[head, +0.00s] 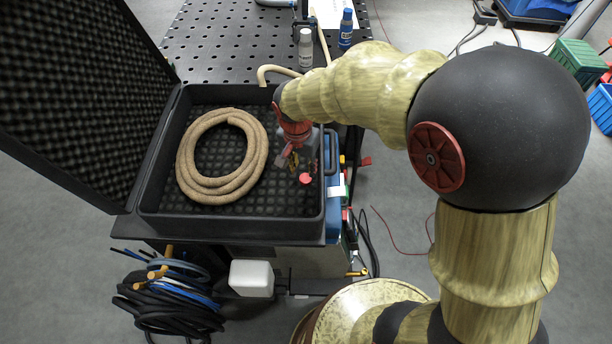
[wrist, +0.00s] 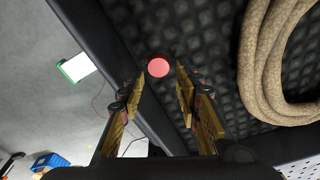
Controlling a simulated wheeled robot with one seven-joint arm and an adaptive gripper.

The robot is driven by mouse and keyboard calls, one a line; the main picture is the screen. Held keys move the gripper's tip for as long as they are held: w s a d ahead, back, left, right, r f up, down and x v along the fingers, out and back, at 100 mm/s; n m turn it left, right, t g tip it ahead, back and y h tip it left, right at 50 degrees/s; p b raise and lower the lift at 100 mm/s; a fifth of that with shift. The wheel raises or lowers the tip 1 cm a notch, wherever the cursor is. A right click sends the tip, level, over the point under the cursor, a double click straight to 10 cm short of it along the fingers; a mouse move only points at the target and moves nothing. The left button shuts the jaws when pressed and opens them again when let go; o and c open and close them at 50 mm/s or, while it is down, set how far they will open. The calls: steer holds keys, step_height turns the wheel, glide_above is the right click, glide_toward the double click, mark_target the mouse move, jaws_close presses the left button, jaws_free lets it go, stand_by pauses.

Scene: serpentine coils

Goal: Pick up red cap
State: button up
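The red cap (head: 306,179) lies on the dark foam floor of the open black case, near the case's right wall in the head view. In the wrist view the red cap (wrist: 158,67) shows as a round red disc just beyond the fingertips, centred between them. My gripper (head: 293,170) is inside the case just beside the cap in the head view. In the wrist view my gripper (wrist: 160,85) has its two fingers spread apart with nothing between them. The cap looks apart from both fingers.
A coiled tan hose (head: 222,192) fills the left of the case (head: 150,225), whose lid (head: 75,90) stands open at left. A perforated black table (head: 215,45) behind holds a grey bottle (head: 305,48) and a blue bottle (head: 346,28). The case wall is close to my gripper.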

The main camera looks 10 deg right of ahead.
mark_target(306, 178)
steer(key=f, duration=0.4)
steer(key=w+d+f, duration=0.1)
steer(key=f, duration=0.1)
steer(key=shift+f, duration=0.25)
steer(key=shift+c, duration=0.8)
steer(key=c, duration=0.5)
